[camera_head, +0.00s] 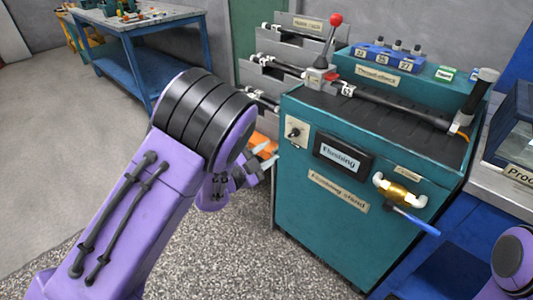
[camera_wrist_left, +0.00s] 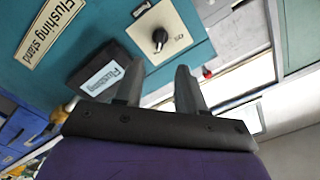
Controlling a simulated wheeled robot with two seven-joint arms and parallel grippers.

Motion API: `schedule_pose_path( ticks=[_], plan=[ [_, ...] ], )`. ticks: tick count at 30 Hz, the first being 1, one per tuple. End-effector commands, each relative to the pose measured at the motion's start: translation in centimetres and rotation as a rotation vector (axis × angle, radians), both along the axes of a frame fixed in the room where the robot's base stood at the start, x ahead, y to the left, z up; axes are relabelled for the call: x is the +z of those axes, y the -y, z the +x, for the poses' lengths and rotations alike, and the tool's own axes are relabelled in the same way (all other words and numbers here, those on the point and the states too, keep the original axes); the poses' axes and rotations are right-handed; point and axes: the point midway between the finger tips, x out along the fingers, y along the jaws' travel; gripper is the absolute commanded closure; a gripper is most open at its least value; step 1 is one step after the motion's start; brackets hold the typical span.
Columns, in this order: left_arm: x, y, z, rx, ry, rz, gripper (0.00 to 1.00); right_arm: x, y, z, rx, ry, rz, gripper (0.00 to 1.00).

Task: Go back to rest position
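My left arm is purple with black bands and reaches in from the left in the head view. My left gripper (camera_head: 265,162) is beside the left side of the teal flushing stand (camera_head: 340,225). In the left wrist view its two fingers (camera_wrist_left: 158,88) stand apart with nothing between them. Behind them show the stand's black knob (camera_wrist_left: 160,37) and its flushing display (camera_wrist_left: 103,72). Of my right arm only a purple and black part shows at the lower right of the head view; its gripper is out of view.
A dark hose part (camera_head: 390,103) lies on top of the stand, beside a red-knobbed lever (camera_head: 335,20). A brass valve with a blue handle (camera_head: 400,193) is on its front. A blue workbench (camera_head: 140,75) stands at the back left. Open floor (camera_head: 60,150) lies at the left.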

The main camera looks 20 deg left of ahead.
Motion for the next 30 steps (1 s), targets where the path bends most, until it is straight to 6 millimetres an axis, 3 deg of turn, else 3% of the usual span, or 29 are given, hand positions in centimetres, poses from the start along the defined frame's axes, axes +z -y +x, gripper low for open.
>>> schedule_pose_path(
  ticks=[14,17,18,20,21,24,27,30],
  plan=[
    [-0.1,0.0,0.0,0.000,-0.011,-0.021,0.61,0.0,0.0,0.0,0.000,0.000,0.000,0.57],
    [-1.3,-1.2,-0.2,0.068,-0.105,-0.141,0.61,0.0,0.0,0.0,0.000,0.000,0.000,0.57],
    [-2.9,-2.4,-0.9,0.157,-0.185,-0.244,0.61,0.0,0.0,0.0,0.000,0.000,0.000,0.57],
    [-7.5,-4.4,-3.5,0.325,-0.333,-0.414,0.61,0.0,0.0,0.0,0.000,0.000,0.000,0.57],
    [-10.5,-5.4,-5.6,0.430,-0.420,-0.506,0.61,0.0,0.0,0.0,0.000,0.000,0.000,0.57],
    [-17.1,-7.1,-11.6,0.676,-0.607,-0.684,0.61,0.0,0.0,0.0,0.000,0.000,0.000,0.57],
    [-21.8,-7.9,-17.8,0.888,-0.743,-0.790,0.61,0.0,0.0,0.0,0.000,0.000,0.000,0.57],
    [-24.9,-8.1,-23.6,1.062,-0.849,-0.849,0.61,0.0,0.0,0.0,0.000,0.000,0.000,0.57]
  ],
)
